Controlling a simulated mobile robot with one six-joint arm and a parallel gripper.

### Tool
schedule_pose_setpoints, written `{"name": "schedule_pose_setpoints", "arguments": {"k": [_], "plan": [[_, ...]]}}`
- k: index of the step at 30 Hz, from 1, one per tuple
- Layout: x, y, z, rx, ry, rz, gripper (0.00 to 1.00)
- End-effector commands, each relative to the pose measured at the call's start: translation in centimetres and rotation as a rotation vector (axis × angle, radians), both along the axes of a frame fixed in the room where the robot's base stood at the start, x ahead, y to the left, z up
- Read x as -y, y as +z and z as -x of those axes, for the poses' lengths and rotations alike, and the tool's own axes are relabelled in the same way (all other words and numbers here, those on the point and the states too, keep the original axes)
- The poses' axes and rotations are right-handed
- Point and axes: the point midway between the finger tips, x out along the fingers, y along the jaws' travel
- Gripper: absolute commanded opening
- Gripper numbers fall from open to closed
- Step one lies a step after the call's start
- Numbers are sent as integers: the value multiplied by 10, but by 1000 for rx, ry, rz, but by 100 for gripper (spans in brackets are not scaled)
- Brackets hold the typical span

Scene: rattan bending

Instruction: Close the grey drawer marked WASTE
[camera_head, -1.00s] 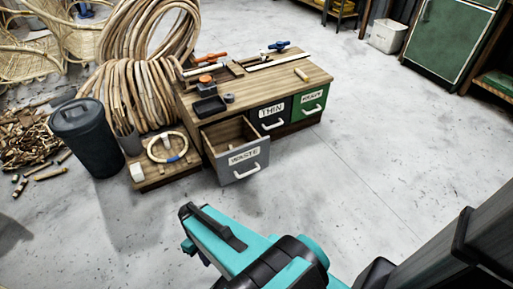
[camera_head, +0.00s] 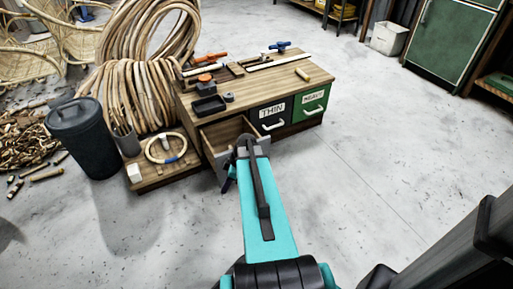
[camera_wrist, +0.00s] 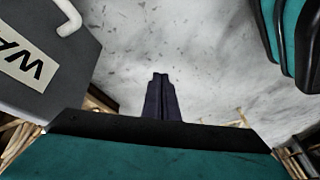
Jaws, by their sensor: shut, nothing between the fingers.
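The grey WASTE drawer (camera_head: 225,132) stands pulled out at the left end of the wooden workbench, its wooden inside showing. In the head view my arm covers most of its front and label. In the wrist view the grey drawer front (camera_wrist: 45,75) fills the left side, with part of the label and the white handle (camera_wrist: 69,17). My gripper (camera_wrist: 160,78) is shut and empty, its dark fingers to the right of the drawer front, with a visible gap in that picture. In the head view the gripper is mostly hidden behind my arm, close to the drawer; contact cannot be told.
The black THIN drawer (camera_head: 270,115) and green HEAVY drawer (camera_head: 312,102) are shut. A low wooden platform (camera_head: 160,178) with a cane ring and a dark bin (camera_head: 85,140) stand left. Tools lie on the workbench top (camera_head: 262,88). The floor in front and right is clear.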

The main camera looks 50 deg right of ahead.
Motion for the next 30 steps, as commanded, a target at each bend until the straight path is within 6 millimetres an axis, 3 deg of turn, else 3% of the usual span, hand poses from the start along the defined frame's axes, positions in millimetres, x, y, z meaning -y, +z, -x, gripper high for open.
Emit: {"name": "schedule_pose_setpoints", "arguments": {"k": [1,8,18,24,30], "plan": [[20,6,0,38,11,11,0],[98,46,11,215,105,87,0],[201,110,52,434,244,262,0],[229,132,70,492,294,331,0],[233,136,73,503,307,344,0]]}}
